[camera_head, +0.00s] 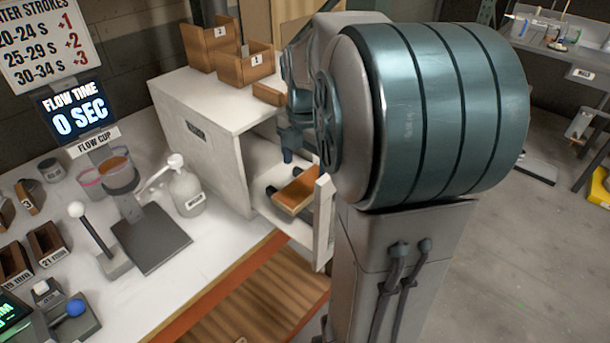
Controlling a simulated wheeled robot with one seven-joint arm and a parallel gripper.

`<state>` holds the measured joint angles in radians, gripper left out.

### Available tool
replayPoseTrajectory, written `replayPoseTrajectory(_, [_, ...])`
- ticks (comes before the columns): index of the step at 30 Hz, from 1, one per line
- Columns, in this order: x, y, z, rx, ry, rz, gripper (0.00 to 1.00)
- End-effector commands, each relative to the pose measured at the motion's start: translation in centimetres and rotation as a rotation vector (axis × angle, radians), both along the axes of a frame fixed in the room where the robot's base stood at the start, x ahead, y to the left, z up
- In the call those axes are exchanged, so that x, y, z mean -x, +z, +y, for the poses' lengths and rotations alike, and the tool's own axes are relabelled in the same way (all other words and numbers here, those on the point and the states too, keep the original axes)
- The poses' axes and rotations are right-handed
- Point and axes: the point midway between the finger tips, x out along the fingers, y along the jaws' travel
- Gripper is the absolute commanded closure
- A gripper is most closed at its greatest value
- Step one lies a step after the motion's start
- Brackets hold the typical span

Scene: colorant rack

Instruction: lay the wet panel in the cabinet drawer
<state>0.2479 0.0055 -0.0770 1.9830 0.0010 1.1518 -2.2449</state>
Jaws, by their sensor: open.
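The white cabinet (222,165) stands on the bench, and its drawer (322,215) is pulled out at the front right. An orange-brown panel (297,190) lies in the drawer, seemingly on dark supports (271,191) near its left end. My gripper (287,157) is above and slightly left of the panel, pointing down and open. It looks apart from the panel. My large arm links hide part of the gripper, the cabinet's right side and some of the drawer.
A pump bottle (187,190), a dark plate (150,238) and cups (118,175) stand left of the cabinet. Wooden bins (247,65) sit on its top. A white-knobbed lever (92,235) and small brown boxes are farther left. Open floor (530,250) lies to the right.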

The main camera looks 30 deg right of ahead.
Motion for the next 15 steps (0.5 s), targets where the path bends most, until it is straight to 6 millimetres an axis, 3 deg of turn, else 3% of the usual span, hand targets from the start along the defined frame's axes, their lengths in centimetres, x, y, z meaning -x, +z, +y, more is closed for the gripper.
replayPoseTrajectory(6, [0.0, 4.6, 0.0, 0.001, 0.0, -0.003, 0.2])
replayPoseTrajectory(15, [0.0, 7.2, 0.0, 0.0, 0.0, 0.0, 0.2])
